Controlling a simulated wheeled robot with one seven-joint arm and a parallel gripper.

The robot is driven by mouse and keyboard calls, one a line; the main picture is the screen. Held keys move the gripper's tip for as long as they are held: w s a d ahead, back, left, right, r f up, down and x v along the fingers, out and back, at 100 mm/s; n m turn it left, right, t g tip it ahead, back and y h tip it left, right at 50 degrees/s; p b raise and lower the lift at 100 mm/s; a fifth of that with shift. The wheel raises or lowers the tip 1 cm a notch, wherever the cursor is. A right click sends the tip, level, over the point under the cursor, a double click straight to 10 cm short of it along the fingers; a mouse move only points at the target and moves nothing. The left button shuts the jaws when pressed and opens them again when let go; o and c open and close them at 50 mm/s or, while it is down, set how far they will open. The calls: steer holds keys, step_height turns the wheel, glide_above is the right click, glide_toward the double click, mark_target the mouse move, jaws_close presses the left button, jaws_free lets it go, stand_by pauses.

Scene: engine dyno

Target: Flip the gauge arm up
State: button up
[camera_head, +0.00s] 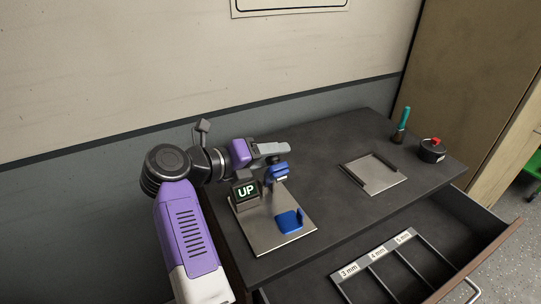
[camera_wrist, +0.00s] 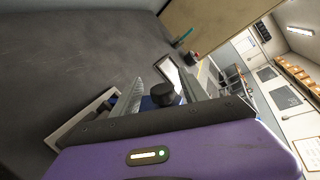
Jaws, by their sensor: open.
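The gauge stand has a metal base plate (camera_head: 268,238) at the near left of the dark bench. A blue cradle (camera_head: 290,221) sits on the plate's right side. The gauge arm's blue part (camera_head: 279,172) is raised above the plate, close below my gripper (camera_head: 284,148). In the wrist view a round black knob (camera_wrist: 162,94), with blue behind it, shows between the spread fingers of my gripper (camera_wrist: 161,82). I cannot tell whether either finger touches it.
A flat metal plate with dark rails (camera_head: 374,175) lies right of the stand. A teal-handled tool (camera_head: 402,125) and a black pot with a red top (camera_head: 432,150) stand at the back right. An open drawer (camera_head: 440,245) with millimetre-labelled compartments juts out in front. The wall is close behind.

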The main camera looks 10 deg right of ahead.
steer(key=b+v, duration=0.2)
steer(key=v, duration=0.5)
steer(key=shift+s+a, duration=0.15)
steer(key=shift+a, duration=0.2)
steer(key=shift+r, duration=0.1)
